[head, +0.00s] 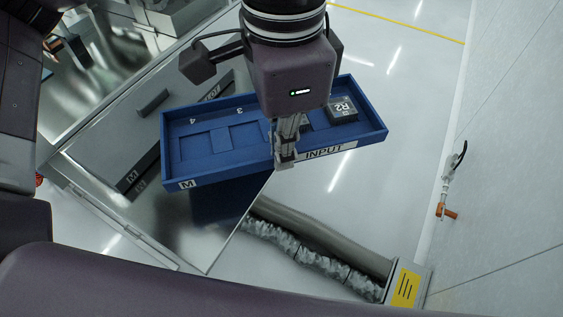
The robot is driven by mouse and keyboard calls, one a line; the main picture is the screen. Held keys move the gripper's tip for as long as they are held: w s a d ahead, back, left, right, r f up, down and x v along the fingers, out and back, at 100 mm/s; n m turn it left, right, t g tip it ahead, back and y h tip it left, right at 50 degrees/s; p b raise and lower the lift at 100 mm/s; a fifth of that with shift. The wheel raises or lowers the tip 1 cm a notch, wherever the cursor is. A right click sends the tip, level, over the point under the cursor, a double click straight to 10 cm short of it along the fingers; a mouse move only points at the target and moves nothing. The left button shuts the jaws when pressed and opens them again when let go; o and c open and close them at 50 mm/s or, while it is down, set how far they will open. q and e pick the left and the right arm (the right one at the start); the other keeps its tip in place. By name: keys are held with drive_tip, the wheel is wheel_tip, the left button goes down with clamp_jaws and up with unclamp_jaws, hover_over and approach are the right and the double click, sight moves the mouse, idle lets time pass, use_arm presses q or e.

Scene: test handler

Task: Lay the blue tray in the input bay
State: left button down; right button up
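The blue tray (215,175) is in the middle of the head view, with "INPUT" and "M" labels on its near wall and the numbers 3 and 4 inside. A dark block marked R2 (343,107) sits in its right end. My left gripper (286,150) is at the middle of the near wall, its fingers closed on it. The tray's right part reaches past the metal deck's edge, over the floor. A grey area with label strips (105,150) lies on the deck to the left, partly behind the tray; I cannot tell for sure that it is the input bay. My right gripper is not in view.
The shiny metal deck (205,235) ends in a corner below the tray. A grey duct and crinkled hose (310,250) run to a box with a yellow label (405,287). A white wall (510,170) with an orange-handled fitting (446,210) stands at right.

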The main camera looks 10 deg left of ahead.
use_arm(q)
drive_tip(key=shift+f, duration=0.45)
drive_tip(key=shift+w+f, duration=0.1)
drive_tip(key=shift+f, duration=0.2)
wheel_tip(320, 180, down, 4)
drive_tip(key=shift+d+f+p, duration=0.1)
drive_tip(key=shift+p, duration=0.4)
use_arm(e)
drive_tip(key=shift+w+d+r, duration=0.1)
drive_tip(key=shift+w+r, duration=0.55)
use_arm(q)
drive_tip(key=shift+w, duration=0.1)
drive_tip(key=shift+f+b, duration=0.25)
drive_tip(key=shift+b, duration=0.05)
drive_tip(key=c, duration=2.2)
unclamp_jaws()
drive_tip(key=shift+r, duration=0.1)
drive_tip(key=shift+o, duration=0.2)
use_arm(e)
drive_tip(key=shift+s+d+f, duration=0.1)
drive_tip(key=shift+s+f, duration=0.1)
use_arm(q)
drive_tip(key=shift+r, duration=0.1)
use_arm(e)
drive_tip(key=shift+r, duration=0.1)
